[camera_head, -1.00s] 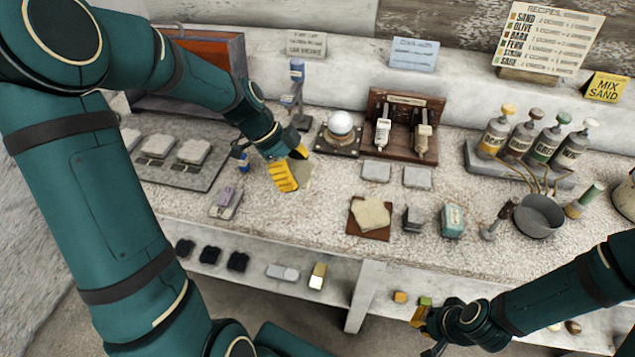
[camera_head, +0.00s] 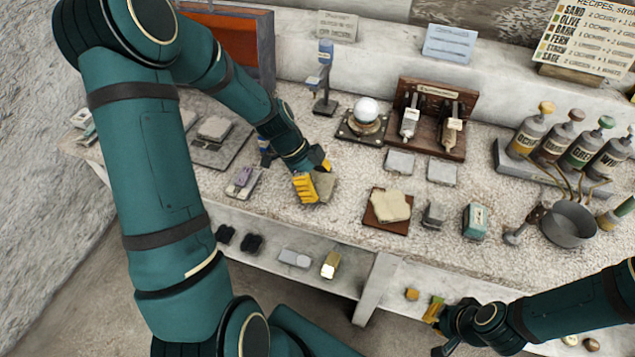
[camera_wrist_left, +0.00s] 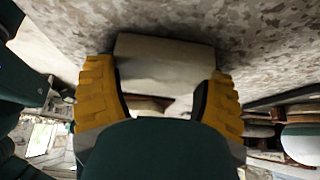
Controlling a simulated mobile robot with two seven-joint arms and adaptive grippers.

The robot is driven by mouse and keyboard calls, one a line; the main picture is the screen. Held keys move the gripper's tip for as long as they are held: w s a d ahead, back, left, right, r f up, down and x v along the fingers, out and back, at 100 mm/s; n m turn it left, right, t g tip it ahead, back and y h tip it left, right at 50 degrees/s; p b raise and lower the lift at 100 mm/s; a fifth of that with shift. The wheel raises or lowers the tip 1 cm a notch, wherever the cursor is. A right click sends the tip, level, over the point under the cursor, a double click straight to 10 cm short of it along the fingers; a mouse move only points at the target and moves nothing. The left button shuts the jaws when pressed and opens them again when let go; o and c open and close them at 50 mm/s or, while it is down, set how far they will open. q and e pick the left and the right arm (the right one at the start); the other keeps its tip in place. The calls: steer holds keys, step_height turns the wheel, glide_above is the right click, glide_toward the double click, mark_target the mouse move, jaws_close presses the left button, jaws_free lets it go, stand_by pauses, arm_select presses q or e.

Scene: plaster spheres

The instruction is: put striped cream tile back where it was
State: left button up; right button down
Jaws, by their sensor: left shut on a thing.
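My left gripper (camera_head: 315,186) is shut on a cream-beige tile (camera_head: 326,184) over the worktop, left of the brown board. The left wrist view shows the same tile (camera_wrist_left: 165,62) between the two yellow fingers (camera_wrist_left: 160,95), with the speckled worktop right beyond it. No stripes can be made out on the tile. Whether it touches the worktop is unclear. My right gripper (camera_head: 437,325) is low at the front, by the lower shelf; its fingers are too small and turned to tell their state.
A grey tray (camera_head: 222,153) with pale slabs is at the left, partly behind my arm. A brown board (camera_head: 376,221) bears a cream slab (camera_head: 390,205). Two flat grey tiles (camera_head: 399,161) lie behind it.

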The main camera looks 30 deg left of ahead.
arm_select(q)
steer(key=shift+r, duration=0.1)
steer(key=shift+f, duration=0.2)
steer(key=o, duration=1.2)
steer(key=shift+o, duration=0.2)
steer(key=shift+r, duration=0.1)
steer(key=shift+a+r, duration=0.1)
steer(key=shift+r, duration=0.2)
steer(key=p+v, duration=0.2)
steer(key=v, duration=0.9)
steer(key=shift+a+r, duration=0.15)
steer(key=shift+r, duration=0.1)
steer(key=shift+s, duration=0.1)
